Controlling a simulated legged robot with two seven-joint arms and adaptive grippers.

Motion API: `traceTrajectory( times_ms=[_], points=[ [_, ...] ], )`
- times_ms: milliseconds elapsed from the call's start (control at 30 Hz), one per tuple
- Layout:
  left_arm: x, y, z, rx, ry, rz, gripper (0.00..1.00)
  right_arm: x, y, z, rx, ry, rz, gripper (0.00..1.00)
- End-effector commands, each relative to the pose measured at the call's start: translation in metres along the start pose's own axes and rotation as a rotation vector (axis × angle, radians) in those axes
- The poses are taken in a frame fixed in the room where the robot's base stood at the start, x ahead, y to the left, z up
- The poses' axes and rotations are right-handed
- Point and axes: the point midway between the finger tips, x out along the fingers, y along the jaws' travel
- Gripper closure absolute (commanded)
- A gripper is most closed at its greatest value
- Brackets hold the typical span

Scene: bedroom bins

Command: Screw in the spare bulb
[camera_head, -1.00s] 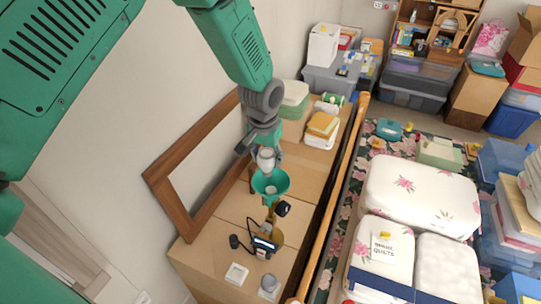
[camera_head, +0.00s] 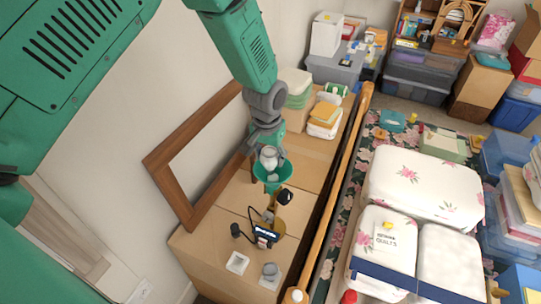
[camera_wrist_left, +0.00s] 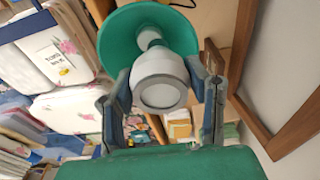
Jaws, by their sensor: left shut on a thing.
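My left gripper (camera_head: 268,153) is shut on a white bulb (camera_head: 269,158), just over the open top of a green lamp shade (camera_head: 272,177). In the left wrist view my gripper's two fingers (camera_wrist_left: 165,88) stand on either side of the bulb's round white body (camera_wrist_left: 160,82). Its narrower end points into the green shade (camera_wrist_left: 122,38). I cannot tell whether the bulb touches the socket. The lamp stands on a wooden dresser (camera_head: 215,235); its brass base is partly visible. My right gripper is not in view.
A wooden frame (camera_head: 172,180) leans on the wall. Folded cloths (camera_head: 326,112) lie behind.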

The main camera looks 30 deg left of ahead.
Motion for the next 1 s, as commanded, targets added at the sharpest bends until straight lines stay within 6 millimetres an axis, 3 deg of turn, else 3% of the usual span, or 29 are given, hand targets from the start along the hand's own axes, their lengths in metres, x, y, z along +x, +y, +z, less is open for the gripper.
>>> traceTrajectory(
  times_ms=[1000],
  points=[
    [-0.005,0.012,0.001,0.003,0.003,-0.010,0.86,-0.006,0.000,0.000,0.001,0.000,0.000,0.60]
  ],
)
